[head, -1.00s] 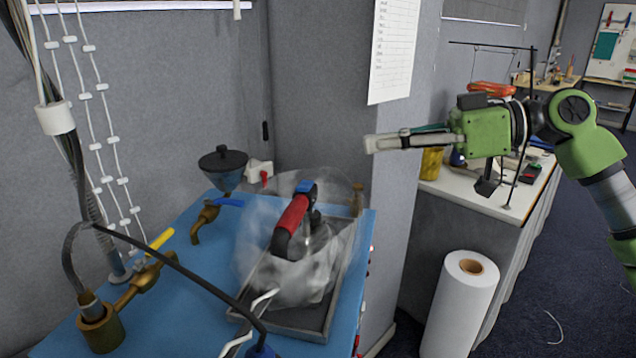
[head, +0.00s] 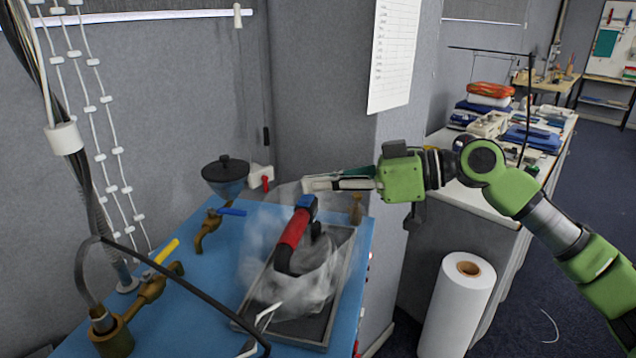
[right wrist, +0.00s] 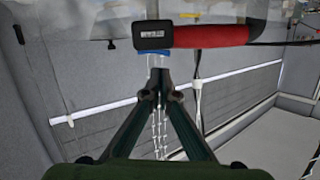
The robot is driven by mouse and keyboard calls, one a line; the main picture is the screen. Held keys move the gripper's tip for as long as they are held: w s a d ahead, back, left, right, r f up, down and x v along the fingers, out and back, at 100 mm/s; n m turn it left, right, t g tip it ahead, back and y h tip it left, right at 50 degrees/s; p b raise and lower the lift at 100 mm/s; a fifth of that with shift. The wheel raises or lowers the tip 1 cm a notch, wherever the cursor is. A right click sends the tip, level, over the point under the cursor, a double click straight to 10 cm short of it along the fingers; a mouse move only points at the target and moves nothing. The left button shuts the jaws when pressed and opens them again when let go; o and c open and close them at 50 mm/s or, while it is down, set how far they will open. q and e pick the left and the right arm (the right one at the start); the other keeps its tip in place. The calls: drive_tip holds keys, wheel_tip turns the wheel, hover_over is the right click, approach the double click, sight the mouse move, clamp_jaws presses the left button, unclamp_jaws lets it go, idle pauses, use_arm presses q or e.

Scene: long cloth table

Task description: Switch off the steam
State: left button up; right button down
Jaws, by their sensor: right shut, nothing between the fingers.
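A steam iron with a red and black handle (head: 292,238) stands on a dark tray (head: 338,262) on the blue table. White steam (head: 262,255) hangs around it. A blue part (head: 306,202) sits at the handle's upper end. My right gripper (head: 308,186) is shut and empty just above that end in the head view. In the right wrist view, the shut fingertips (right wrist: 158,74) are close to the blue part (right wrist: 152,54) and the red grip (right wrist: 212,36); I cannot tell whether they touch. My left gripper is not in view.
On the blue table (head: 190,290) stand a brass valve with a yellow lever (head: 166,251), another with a blue lever (head: 231,211), and a dark funnel-like vessel (head: 226,172). A black hose (head: 180,285) crosses the front. A white roll (head: 457,308) stands on the floor.

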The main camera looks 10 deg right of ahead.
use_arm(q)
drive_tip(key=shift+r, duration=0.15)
use_arm(e)
drive_tip(key=shift+s+f, duration=0.15)
drive_tip(key=shift+f, duration=0.55)
